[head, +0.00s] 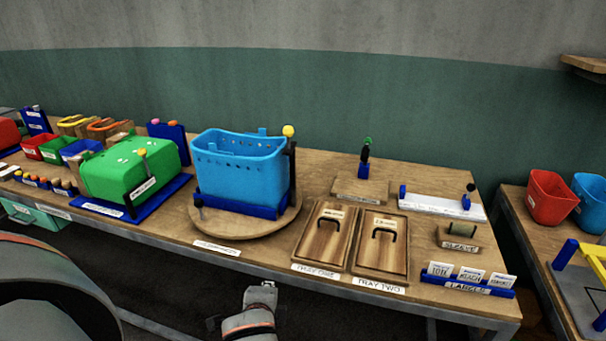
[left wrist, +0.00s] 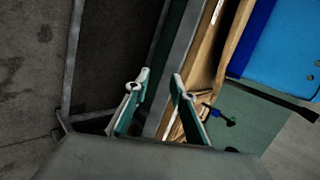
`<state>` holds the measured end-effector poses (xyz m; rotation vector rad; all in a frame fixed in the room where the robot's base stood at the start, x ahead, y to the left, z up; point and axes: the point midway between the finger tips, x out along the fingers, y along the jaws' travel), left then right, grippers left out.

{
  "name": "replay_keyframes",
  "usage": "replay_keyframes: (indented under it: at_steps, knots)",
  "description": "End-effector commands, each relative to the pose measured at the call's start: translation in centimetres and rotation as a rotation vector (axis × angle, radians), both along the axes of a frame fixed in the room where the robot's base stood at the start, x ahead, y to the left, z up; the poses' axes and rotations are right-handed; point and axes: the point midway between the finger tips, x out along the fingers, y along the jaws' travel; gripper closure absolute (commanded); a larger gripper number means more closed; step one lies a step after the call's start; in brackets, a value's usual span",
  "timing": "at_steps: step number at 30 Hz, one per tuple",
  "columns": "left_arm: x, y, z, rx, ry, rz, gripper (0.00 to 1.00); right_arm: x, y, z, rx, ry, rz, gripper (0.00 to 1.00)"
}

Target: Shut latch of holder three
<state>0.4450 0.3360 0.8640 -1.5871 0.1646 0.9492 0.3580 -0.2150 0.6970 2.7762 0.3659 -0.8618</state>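I cannot read any label that says holder three, so I cannot tell which thing it is or how its latch stands. A blue basket (head: 239,165) sits in a blue base on a round wooden turntable (head: 242,229). A dark post with a yellow knob (head: 288,131) stands at its right side. A green box (head: 125,170) with a small yellow-tipped lever stands on a blue base to the left. My left gripper (left wrist: 157,85) is open and empty, in front of the bench edge and below the bench top in the head view. My right gripper is not in view.
Two wooden trays (head: 353,207) with dark handles lie right of the turntable. A sleeve stand (head: 457,240), a label rack (head: 467,283) and a white board (head: 440,206) are at the right. Small bins (head: 50,148) crowd the left. Red and blue cups (head: 549,197) stand on another bench.

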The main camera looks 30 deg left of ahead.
Motion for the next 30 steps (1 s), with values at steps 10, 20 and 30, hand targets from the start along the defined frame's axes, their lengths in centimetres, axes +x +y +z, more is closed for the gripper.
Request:
replay_keyframes:
  at_steps: [10,20,30]
  knots:
    - [11.9,0.8,12.1,0.728,0.175,-0.259,0.76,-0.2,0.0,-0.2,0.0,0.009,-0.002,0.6]
    - [18.5,1.5,25.5,1.309,0.422,-0.273,0.76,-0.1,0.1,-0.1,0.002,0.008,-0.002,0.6]
    - [20.0,2.7,29.2,1.44,0.515,-0.243,0.76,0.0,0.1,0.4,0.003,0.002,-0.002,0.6]
